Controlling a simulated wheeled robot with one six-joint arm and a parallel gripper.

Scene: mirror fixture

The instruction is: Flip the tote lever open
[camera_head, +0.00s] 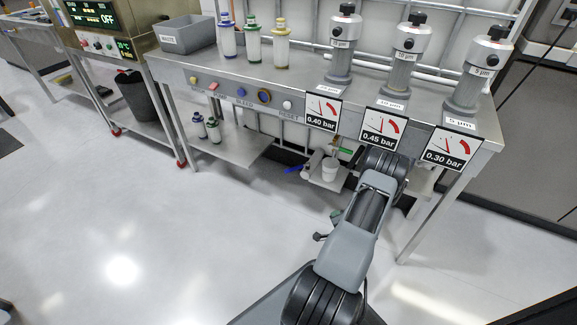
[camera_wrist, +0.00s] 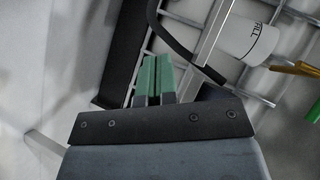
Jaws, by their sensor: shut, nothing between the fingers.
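My gripper (camera_wrist: 154,75) shows in the wrist view with its two green fingers together and nothing between them. In the wrist view a yellow-orange bar (camera_wrist: 292,69) lies at the right edge, apart from my fingers. I cannot tell which of these, if any, is the tote lever. A grey tote (camera_head: 187,38) with a label stands at the left of the table top.
A white cup (camera_head: 330,170) stands on the small shelf, and a white container (camera_wrist: 248,40) shows near metal bars in the wrist view. A dark curved hose (camera_wrist: 172,47) passes close to my fingers. Table legs and gauge signs (camera_head: 383,126) surround my arm.

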